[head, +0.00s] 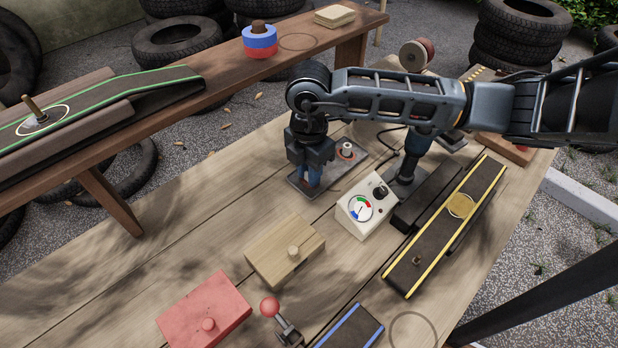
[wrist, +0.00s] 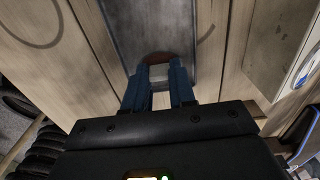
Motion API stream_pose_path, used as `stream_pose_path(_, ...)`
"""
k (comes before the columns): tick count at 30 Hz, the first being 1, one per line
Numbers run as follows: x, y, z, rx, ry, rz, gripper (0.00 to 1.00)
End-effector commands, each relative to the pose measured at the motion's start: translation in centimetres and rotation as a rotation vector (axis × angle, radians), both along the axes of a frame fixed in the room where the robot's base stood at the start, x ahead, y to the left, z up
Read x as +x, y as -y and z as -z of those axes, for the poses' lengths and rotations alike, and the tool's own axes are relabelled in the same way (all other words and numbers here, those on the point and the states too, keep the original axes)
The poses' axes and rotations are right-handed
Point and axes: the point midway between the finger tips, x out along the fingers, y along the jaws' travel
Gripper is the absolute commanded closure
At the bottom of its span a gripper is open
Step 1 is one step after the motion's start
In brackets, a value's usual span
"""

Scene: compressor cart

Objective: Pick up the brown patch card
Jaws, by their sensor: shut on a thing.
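My gripper (head: 308,182) is lowered over a dark grey plate (head: 332,184) on the wooden bench. In the wrist view my gripper (wrist: 158,68) has its two blue fingers close together on a pale part between them. The rounded brown edge of the brown patch card (wrist: 158,56) shows just past the fingertips, over the grey plate (wrist: 158,22). The rest of the card is hidden by the fingers. In the head view the gripper hides the card. I cannot tell whether the card still touches the plate.
A white gauge box (head: 366,205) is lower right. A tan block (head: 285,249) and a red block (head: 205,310) stand nearer. The bench between them is clear.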

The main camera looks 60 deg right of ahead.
Motion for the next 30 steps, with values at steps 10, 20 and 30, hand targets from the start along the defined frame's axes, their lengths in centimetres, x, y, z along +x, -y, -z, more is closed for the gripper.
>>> stream_pose_path(10,0.0,0.0,0.0,0.000,0.000,0.000,1.00)
stream_pose_path(20,0.1,0.0,-1.4,-0.002,0.002,-0.001,1.00)
stream_pose_path(30,-2.6,2.5,-6.0,-0.004,0.002,0.003,1.00)
